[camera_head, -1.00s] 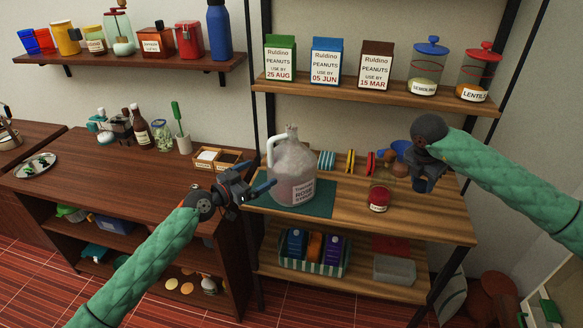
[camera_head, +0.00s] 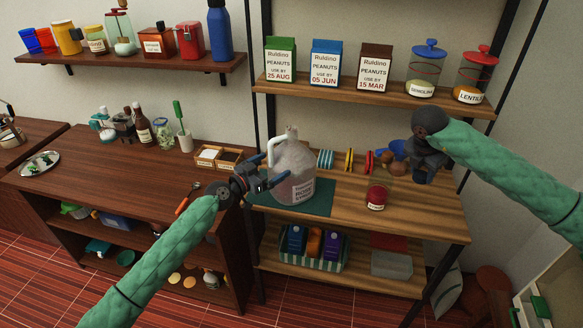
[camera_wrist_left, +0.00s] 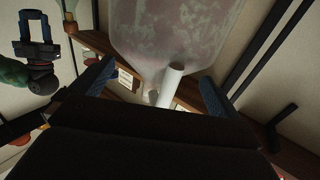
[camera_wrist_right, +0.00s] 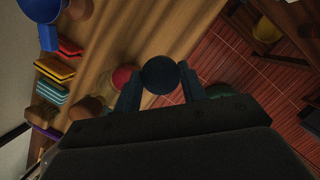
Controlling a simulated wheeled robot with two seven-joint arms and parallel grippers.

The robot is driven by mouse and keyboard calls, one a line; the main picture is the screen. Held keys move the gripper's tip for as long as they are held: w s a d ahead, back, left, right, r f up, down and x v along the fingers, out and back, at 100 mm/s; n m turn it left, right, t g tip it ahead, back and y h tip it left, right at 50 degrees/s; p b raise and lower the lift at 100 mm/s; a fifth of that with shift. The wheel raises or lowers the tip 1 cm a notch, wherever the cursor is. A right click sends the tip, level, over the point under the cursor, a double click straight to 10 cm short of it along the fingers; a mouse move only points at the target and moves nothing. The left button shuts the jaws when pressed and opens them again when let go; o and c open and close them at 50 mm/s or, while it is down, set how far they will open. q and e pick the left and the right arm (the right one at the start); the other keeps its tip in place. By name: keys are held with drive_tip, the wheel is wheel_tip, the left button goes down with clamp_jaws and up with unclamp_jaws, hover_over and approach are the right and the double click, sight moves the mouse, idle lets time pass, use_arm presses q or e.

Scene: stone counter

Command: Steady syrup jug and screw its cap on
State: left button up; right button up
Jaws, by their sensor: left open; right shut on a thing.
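The syrup jug (camera_head: 300,160) is a cloudy, pale jug with a handle on its left side and a label on its front. It stands upright on a dark green mat (camera_head: 322,203) on the wooden shelf. My left gripper (camera_head: 264,170) is open at the jug's handle side. In the left wrist view the white handle (camera_wrist_left: 170,85) shows between the open fingers, with the jug body behind. Contact cannot be told. My right gripper (camera_head: 425,176) is right of the jug, above the shelf's right part. In the right wrist view it is shut on a round dark blue cap (camera_wrist_right: 160,75).
A red jar (camera_head: 376,197) stands right of the mat. Peanut cartons (camera_head: 326,62) and lidded jars stand on the shelf above. An orange-handled tool (camera_head: 184,204) lies on the left counter.

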use_arm(q)
drive_tip(key=shift+w+d, duration=0.1)
drive_tip(key=shift+c, duration=0.4)
drive_tip(key=c, duration=1.5)
clamp_jaws()
drive_tip(key=shift+f, duration=0.1)
